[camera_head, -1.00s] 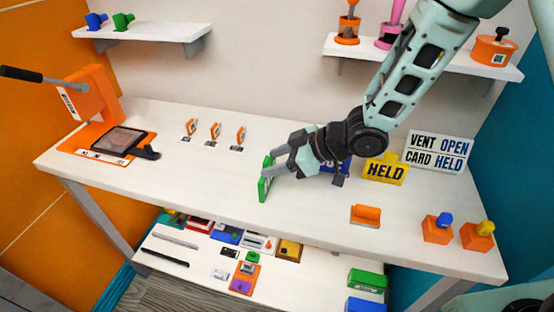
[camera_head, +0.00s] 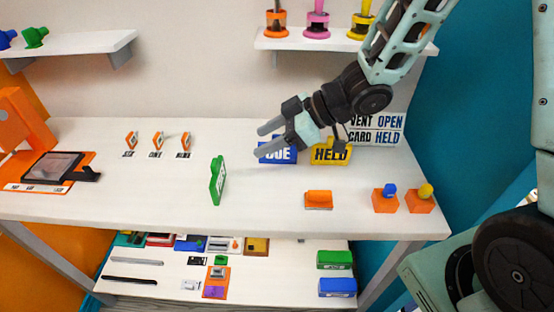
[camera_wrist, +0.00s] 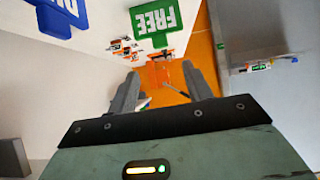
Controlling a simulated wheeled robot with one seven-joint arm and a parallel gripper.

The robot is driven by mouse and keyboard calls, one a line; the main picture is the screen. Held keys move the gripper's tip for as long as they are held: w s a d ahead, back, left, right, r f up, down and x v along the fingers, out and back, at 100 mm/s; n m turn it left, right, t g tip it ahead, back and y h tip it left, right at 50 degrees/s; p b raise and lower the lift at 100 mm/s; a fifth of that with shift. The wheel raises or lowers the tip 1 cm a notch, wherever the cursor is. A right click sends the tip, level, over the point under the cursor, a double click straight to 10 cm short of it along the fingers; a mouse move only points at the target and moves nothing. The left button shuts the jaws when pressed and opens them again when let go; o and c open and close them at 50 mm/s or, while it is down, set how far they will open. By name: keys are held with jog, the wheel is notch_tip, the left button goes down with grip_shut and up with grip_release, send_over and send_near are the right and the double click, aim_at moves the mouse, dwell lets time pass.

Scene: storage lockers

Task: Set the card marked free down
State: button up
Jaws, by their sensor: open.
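The green card marked FREE (camera_head: 217,181) stands upright on the white table, seen nearly edge-on in the head view. In the wrist view its white lettering is readable on the green card (camera_wrist: 153,22), beyond the fingers. My gripper (camera_head: 260,142) is open and empty. It is to the right of the card and apart from it, in front of the blue card (camera_head: 278,152), which it partly hides. The yellow HELD card (camera_head: 331,153) stands to the right of the blue one.
A sign reading VENT OPEN, CARD HELD (camera_head: 378,130) stands at the back right. An orange block (camera_head: 318,200) and two orange bases with knobs (camera_head: 386,199) are on the front right. Several small orange stands (camera_head: 158,141) are at the back left. The table (camera_head: 120,195) is clear around the card.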

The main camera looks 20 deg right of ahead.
jog(key=s+r+m+g+h, duration=0.1)
jog(key=s+m+h, duration=0.1)
jog(key=s, duration=0.5)
jog(key=s+r+m+g+h, duration=0.1)
jog(key=s+m+h, duration=0.1)
jog(key=s+h, duration=0.2)
jog(key=s+d+r+m+g+h, duration=0.1)
jog(key=s+h, duration=0.3)
jog(key=s, duration=0.6)
jog(key=shift+s+r+m+g, duration=0.3)
jog(key=shift+m+g, duration=0.1)
jog(key=shift+m, duration=0.3)
jog(key=shift+d, duration=0.1)
